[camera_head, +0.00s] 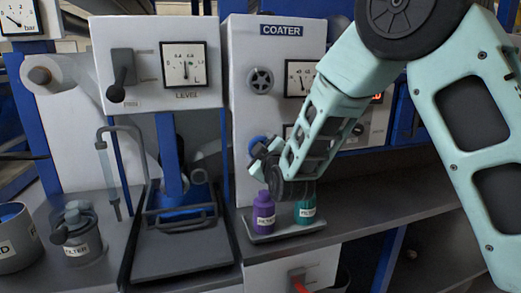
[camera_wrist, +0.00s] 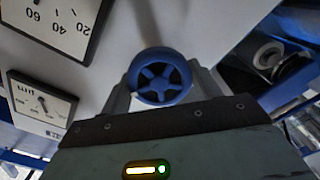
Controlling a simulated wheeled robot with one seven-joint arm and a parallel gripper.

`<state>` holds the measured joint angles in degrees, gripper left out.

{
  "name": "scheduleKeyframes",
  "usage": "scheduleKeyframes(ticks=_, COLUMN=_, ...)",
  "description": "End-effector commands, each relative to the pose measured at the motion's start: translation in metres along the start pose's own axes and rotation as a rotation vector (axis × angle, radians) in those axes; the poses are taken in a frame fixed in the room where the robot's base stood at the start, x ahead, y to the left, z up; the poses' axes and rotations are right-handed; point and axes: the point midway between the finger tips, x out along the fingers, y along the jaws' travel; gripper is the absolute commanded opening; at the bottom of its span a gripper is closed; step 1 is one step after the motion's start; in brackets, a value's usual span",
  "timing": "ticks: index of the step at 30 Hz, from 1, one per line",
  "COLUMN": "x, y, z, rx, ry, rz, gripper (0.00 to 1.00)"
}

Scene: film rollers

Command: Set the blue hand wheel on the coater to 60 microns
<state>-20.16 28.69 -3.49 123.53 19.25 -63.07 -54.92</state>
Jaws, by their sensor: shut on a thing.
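The blue hand wheel (camera_wrist: 161,77) has several spokes and sits between my two fingers in the wrist view. In the head view the wheel (camera_head: 256,142) shows at the lower left of the coater panel (camera_head: 240,115), partly hidden by my gripper (camera_head: 264,150). My gripper (camera_wrist: 163,84) is shut on the wheel's rim, one finger on each side. A dial marked µm (camera_wrist: 42,103) shows upside down at the left of the wrist view. Its needle shows, but its numbers are too small to read. In the head view my arm mostly covers this dial.
A purple bottle (camera_head: 263,212) and a teal bottle (camera_head: 305,212) stand on a small tray (camera_head: 285,233) just below my gripper. The shelf to their right is clear.

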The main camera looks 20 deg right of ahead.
Motion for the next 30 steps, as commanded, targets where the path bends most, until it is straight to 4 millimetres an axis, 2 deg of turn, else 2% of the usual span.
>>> scheduleKeyframes(ticks=15, x=-0.0006, y=-0.0014, z=0.0007, rx=-0.020, ry=-0.002, rz=-0.004, gripper=0.40)
scheduleKeyframes(ticks=16, x=-0.0006, y=-0.0014, z=0.0008, rx=-0.020, ry=-0.002, rz=-0.004, gripper=0.68)
scheduleKeyframes(ticks=18, x=-0.0005, y=-0.0013, z=0.0007, rx=-0.020, ry=-0.002, rz=-0.004, gripper=0.84)
scheduleKeyframes(ticks=26, x=-0.0005, y=-0.0007, z=0.0003, rx=-0.019, ry=-0.001, rz=-0.002, gripper=0.84)
scheduleKeyframes(ticks=30, x=-0.0081, y=-0.0006, z=-0.0003, rx=-0.019, ry=0.001, rz=-0.001, gripper=0.84)
